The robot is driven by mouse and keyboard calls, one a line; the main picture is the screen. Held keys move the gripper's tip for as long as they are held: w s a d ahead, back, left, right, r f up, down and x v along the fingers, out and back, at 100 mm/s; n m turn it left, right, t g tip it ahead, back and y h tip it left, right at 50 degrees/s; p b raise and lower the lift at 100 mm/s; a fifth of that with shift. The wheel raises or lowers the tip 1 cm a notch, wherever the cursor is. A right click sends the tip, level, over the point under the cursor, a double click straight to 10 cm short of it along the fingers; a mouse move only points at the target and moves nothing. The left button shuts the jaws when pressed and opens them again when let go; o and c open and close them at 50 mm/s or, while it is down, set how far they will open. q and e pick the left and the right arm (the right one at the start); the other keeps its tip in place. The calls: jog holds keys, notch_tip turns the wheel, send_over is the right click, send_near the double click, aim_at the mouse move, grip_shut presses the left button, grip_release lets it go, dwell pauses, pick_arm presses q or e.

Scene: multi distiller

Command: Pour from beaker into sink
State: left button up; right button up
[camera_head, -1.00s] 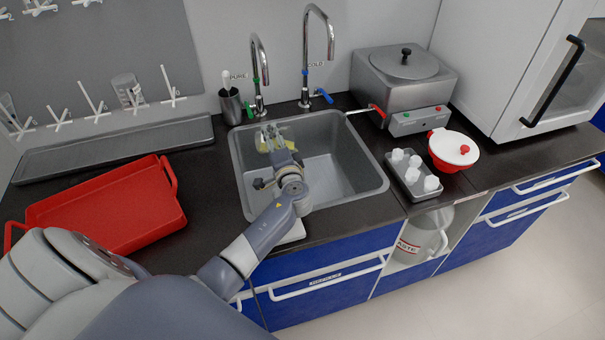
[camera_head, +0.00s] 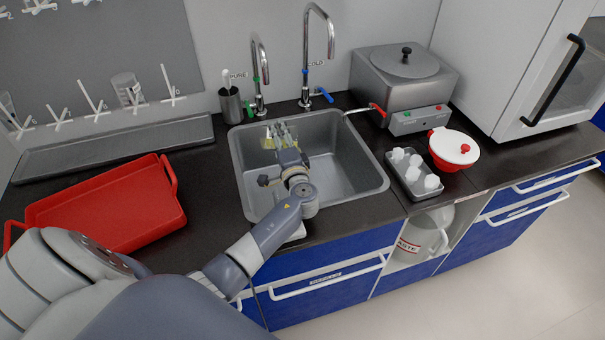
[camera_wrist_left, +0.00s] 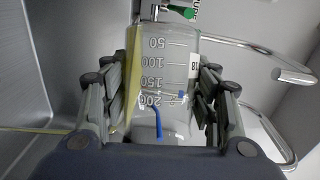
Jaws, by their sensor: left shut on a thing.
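My left gripper (camera_head: 285,140) is over the sink basin (camera_head: 345,172), shut on a clear graduated beaker. In the left wrist view the beaker (camera_wrist_left: 170,75) sits between the two fingers (camera_wrist_left: 162,100), with white marks from 50 to 200. The beaker lies tilted well over. A yellow liquid layer (camera_wrist_left: 133,75) lies along its left side in that view. A thin yellow line (camera_wrist_left: 50,130) runs from near the beaker out to the left, looking like a stream against the grey sink. In the head view the beaker is small and partly hidden by the gripper. My right gripper is out of view.
Two taps (camera_head: 257,75) (camera_head: 318,50) stand behind the sink. A red tray (camera_head: 110,205) lies on the counter at left. A metal bath (camera_head: 403,85), a small tray with white cups (camera_head: 413,172) and a white-red bowl (camera_head: 453,150) stand at right.

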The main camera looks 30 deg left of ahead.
aim_at(271, 146)
pick_arm(q)
jog(key=shift+r+m, duration=0.15)
jog(key=shift+m, duration=0.25)
jog(key=shift+w+d+r+m+y, duration=0.1)
jog(key=shift+d+r+m+y, duration=0.15)
jog(key=shift+r, duration=0.2)
jog(key=a+f+n, duration=0.1)
jog(key=s+a+f+n+h, duration=0.1)
jog(key=n, duration=0.1)
jog(key=shift+f, duration=0.15)
jog(key=shift+s+a+f+n, duration=0.1)
jog(key=shift+s+a+n, duration=0.05)
jog(key=shift+a+n, duration=0.15)
jog(key=shift+a+f+n+g+h+b, duration=0.15)
jog(key=shift+f+n+g+h+b, duration=0.3)
jog(key=shift+f+n+h, duration=0.65)
jog(key=shift+s+a+r+n+t+h+p, duration=0.3)
jog(key=shift+a+r+n+h+p, duration=0.35)
jog(key=shift+n+p, duration=0.85)
jog(key=shift+s+a+r+n+t+h+p, duration=0.35)
jog(key=shift+a+n+h+p, duration=0.7)
jog(key=shift+p, duration=0.85)
jog(key=shift+s+a+r+n+t+h+p, duration=0.1)
jog(key=shift+s+a+r+n+h+p, duration=0.45)
jog(key=shift+n+p, duration=1)
jog(key=shift+w+a+f, duration=0.1)
jog(key=shift+f, duration=0.05)
